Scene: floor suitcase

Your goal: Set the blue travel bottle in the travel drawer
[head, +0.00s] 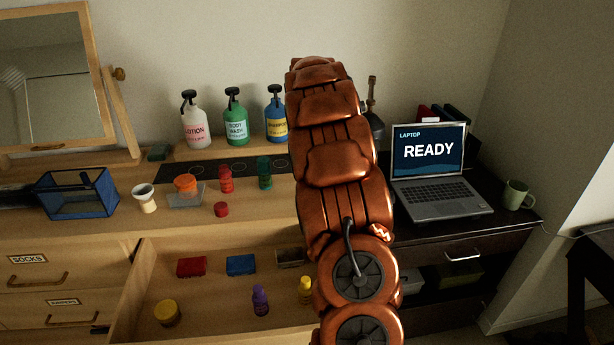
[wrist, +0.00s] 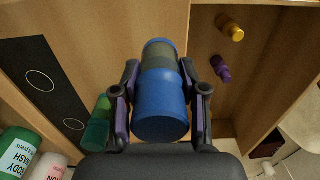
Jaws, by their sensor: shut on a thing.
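My gripper (wrist: 161,78) is shut on the blue travel bottle (wrist: 160,108), with a finger on each side in the wrist view. The bottle has a greyish-green band near its far end. It appears above the wooden dresser top, beside the open drawer. The open travel drawer (head: 215,291) is at the lower middle of the head view and at the right of the wrist view (wrist: 268,100). It holds a purple bottle (head: 260,299) and a yellow bottle (head: 305,290). In the head view my arm hides the gripper and the blue bottle.
The drawer also holds a red block (head: 192,267), a blue block (head: 241,265) and a yellow jar (head: 167,312). Pump bottles stand behind; a laptop (head: 436,190) is at right. The drawer's front middle has bare floor.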

